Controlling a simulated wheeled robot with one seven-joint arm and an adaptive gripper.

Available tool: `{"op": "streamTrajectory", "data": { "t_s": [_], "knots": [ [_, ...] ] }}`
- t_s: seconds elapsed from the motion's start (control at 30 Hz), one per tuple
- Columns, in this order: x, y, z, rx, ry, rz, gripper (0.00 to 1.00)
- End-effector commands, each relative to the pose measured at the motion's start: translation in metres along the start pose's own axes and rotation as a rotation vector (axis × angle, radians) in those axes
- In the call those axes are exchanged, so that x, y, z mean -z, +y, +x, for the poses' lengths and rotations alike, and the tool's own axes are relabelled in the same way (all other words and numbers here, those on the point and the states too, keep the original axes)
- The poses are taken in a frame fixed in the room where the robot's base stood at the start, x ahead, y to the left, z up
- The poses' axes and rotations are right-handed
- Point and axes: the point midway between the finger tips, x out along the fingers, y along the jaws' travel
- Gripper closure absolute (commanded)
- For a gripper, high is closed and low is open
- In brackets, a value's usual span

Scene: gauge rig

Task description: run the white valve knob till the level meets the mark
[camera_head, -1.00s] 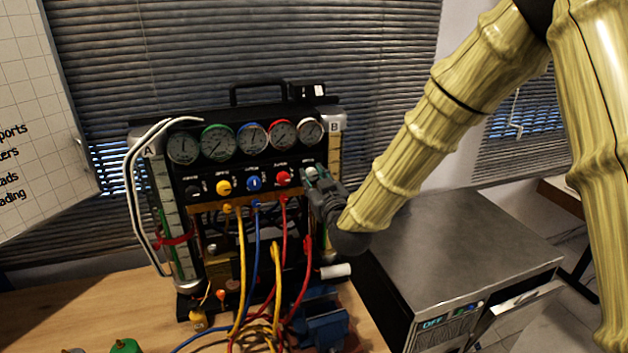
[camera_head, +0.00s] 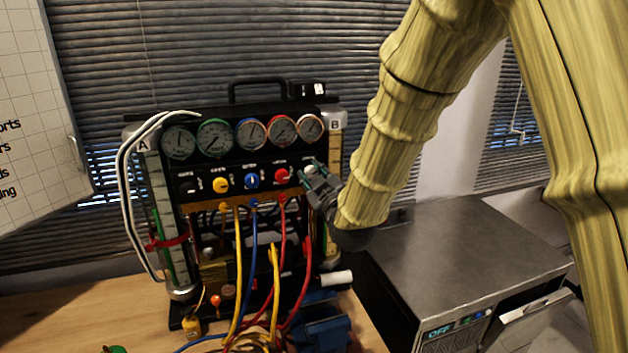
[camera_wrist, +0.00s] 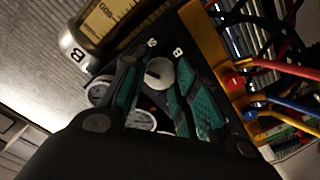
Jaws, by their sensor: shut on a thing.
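The white valve knob (camera_wrist: 160,72) shows in the wrist view as a round cap with a dark slot, between my two green-padded fingers. My gripper (camera_head: 314,177) is shut on it at the right end of the knob row; in the head view its fingers mostly cover the knob. Tube A (camera_head: 158,205) stands upright at the rig's left, with green inside its lower part and a red band (camera_head: 166,242) around it. Tube B (camera_head: 335,150) at the right shows yellow, and also in the wrist view (camera_wrist: 105,18). I cannot read the exact level in either.
Several dial gauges (camera_head: 252,133) sit above black, yellow (camera_head: 221,184), blue (camera_head: 252,181) and red (camera_head: 281,176) knobs. Yellow, blue and red hoses (camera_head: 254,270) hang in front. A metal-topped cabinet (camera_head: 450,250) stands right of the bench (camera_head: 80,315).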

Motion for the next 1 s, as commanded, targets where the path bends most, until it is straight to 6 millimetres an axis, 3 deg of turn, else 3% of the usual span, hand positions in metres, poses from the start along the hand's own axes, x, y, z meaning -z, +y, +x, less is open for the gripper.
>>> {"op": "streamTrajectory", "data": {
  "t_s": [0.13,0.17,0.3,0.67,0.87,1.0],
  "knots": [
    [0.000,0.000,0.000,0.001,-0.001,0.001,0.95],
    [0.000,0.000,0.000,0.001,-0.001,0.001,0.70],
    [0.000,0.000,0.000,0.000,-0.001,0.002,0.49],
    [0.000,0.000,-0.003,0.000,-0.001,0.002,0.49],
    [0.000,0.001,-0.026,0.000,0.000,0.002,0.49],
    [0.000,0.001,-0.052,0.000,-0.001,0.002,0.49]
  ]
}}
